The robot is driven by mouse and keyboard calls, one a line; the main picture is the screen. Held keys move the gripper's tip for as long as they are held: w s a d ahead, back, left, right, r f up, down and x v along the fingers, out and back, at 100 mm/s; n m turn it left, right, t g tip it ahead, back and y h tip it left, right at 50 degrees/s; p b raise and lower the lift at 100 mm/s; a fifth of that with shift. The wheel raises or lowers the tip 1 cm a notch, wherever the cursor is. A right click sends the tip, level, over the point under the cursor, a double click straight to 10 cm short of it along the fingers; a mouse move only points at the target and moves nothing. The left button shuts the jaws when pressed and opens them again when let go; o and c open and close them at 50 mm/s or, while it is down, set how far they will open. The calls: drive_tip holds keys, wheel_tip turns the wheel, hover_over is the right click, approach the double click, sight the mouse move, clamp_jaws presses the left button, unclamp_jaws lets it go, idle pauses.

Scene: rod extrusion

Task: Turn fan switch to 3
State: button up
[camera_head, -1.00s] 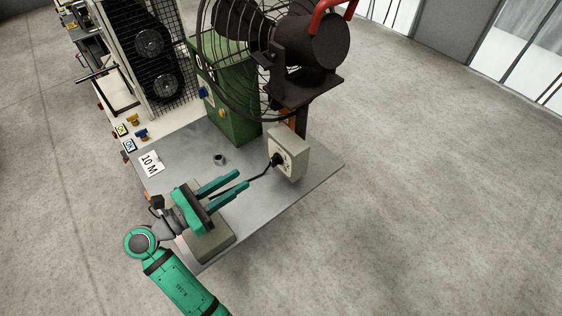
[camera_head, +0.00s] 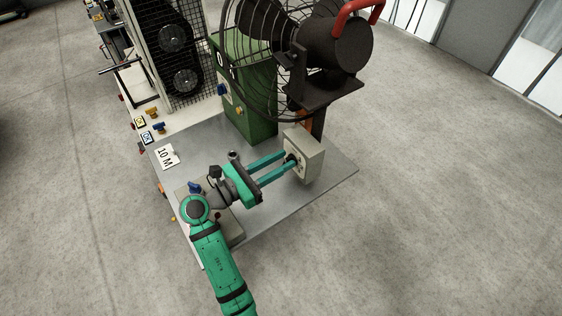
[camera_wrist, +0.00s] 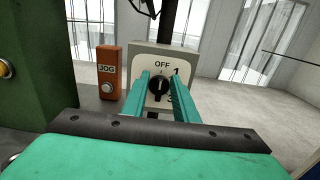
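The fan switch is a pale box (camera_head: 312,155) on the stand below the fan (camera_head: 335,45). In the wrist view its face (camera_wrist: 146,63) shows OFF at the top, 1 at the upper right and a partly covered 3 lower down. The black knob (camera_wrist: 159,88) has its grip roughly upright under OFF; its exact setting is hard to tell. My gripper (camera_head: 291,158) is at the switch face. Its two teal fingers lie on either side of the knob and look open, with a small gap showing in the wrist view (camera_wrist: 160,89). The fingers hide the lower face.
An orange JOG button box (camera_wrist: 110,72) stands left of the switch. Floor on the right is clear.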

clamp_jaws()
drive_tip(key=shift+d, duration=0.15)
